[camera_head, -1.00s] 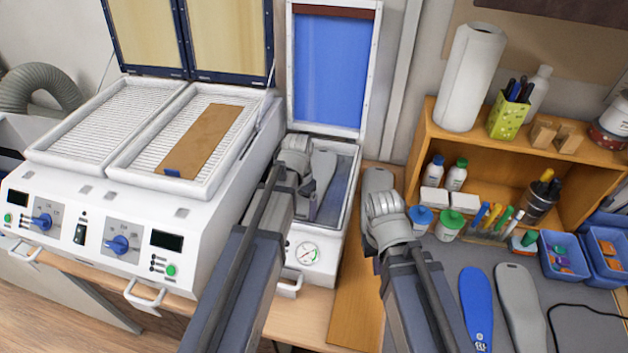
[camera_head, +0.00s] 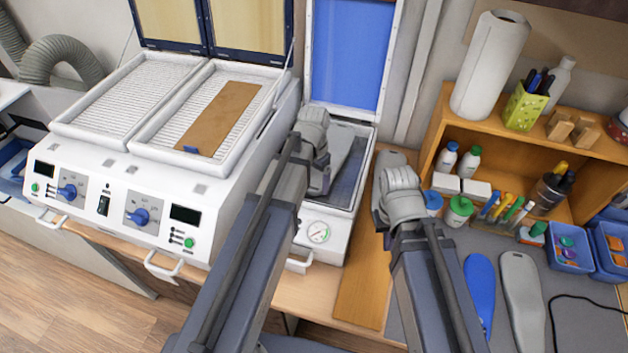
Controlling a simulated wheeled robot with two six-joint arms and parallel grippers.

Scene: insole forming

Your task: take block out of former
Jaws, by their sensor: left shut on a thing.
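The former (camera_head: 372,150) is a white box with a gauge on its front, and its blue-membrane lid (camera_head: 350,50) stands open. A grey foot-shaped block (camera_head: 341,143) is in the former, partly hidden by my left arm. My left gripper (camera_head: 322,182) is at the left side of the block and shut on it. Its fingertips are mostly hidden by my arm. My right gripper (camera_head: 381,218) is to the right of the former, above the wooden board, apart from the block; its fingers are hidden.
A heater (camera_head: 110,165) with open lids and a brown sheet (camera_head: 218,118) stands at left. A blue insole (camera_head: 480,285) and a grey insole (camera_head: 522,295) lie on the right mat. A wooden shelf (camera_head: 590,148), bottles, pens and blue bins are at right.

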